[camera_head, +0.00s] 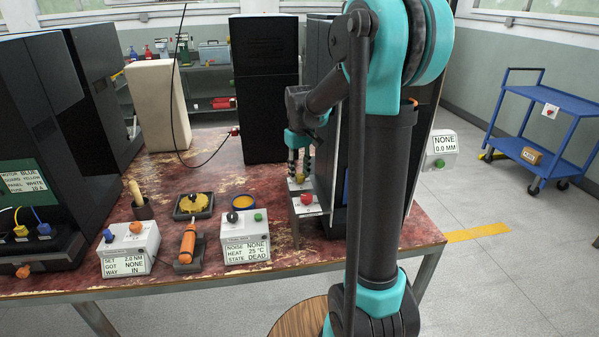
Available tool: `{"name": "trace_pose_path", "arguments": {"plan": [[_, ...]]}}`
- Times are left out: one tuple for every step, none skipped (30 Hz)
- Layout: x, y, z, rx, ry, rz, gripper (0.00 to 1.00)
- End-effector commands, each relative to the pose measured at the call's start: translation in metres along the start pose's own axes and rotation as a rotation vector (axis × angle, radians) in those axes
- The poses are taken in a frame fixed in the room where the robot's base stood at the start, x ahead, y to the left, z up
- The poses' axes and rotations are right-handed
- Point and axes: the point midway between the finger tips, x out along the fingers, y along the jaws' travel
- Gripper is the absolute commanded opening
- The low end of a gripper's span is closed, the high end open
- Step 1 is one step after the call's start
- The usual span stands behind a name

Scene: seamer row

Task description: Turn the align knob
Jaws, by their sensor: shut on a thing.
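My gripper (299,170) points down over the right part of the red table, beside a tall dark cabinet. Its two dark fingers are shut on a small olive-yellow knob (300,179) at the back of a small grey box. The fingers hide part of the knob, and any pointer mark on it is too small to see. A red button (306,199) sits in front of the knob on the same box. The box's white label is too small to read, so I cannot confirm that it says align.
A readout box (444,144) to the right of my arm shows NONE and 0.0 MM. Two control boxes (129,249) (246,237), an orange tool (188,242) and a yellow piece (194,203) in a tray stand at the left front. A black cabinet (265,90) stands behind.

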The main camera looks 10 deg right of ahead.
Motion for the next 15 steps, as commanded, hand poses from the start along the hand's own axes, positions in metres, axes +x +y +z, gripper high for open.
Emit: {"name": "trace_pose_path", "arguments": {"plan": [[-0.0001,0.0001,-0.0005,-0.003,0.001,0.0,0.02],[-0.0001,0.0001,-0.0005,-0.005,0.001,0.0,0.02],[-0.0001,0.0001,-0.0005,-0.006,0.001,0.0,0.02],[-0.0001,0.0001,-0.0005,-0.006,0.001,0.0,0.02],[-0.0001,0.0001,-0.0005,-0.007,0.001,0.0,0.02],[-0.0001,0.0001,-0.0005,-0.006,0.001,0.0,0.02],[-0.0001,0.0001,-0.0005,-0.006,0.001,0.0,0.02],[-0.0001,0.0001,-0.0005,-0.006,0.001,0.0,0.02],[-0.0001,0.0001,-0.0005,-0.006,0.001,0.0,0.02],[-0.0001,0.0001,-0.0005,-0.006,0.001,0.0,0.02],[-0.0001,0.0002,-0.0005,-0.006,0.001,0.0,0.02],[-0.0001,0.0002,-0.0006,-0.005,0.001,0.0,0.02],[-0.0001,0.0001,-0.0006,-0.005,0.001,0.0,0.34],[-0.0001,0.0001,-0.0006,-0.005,0.001,0.0,0.38],[-0.0001,0.0001,-0.0005,-0.005,0.001,0.0,0.43]]}}
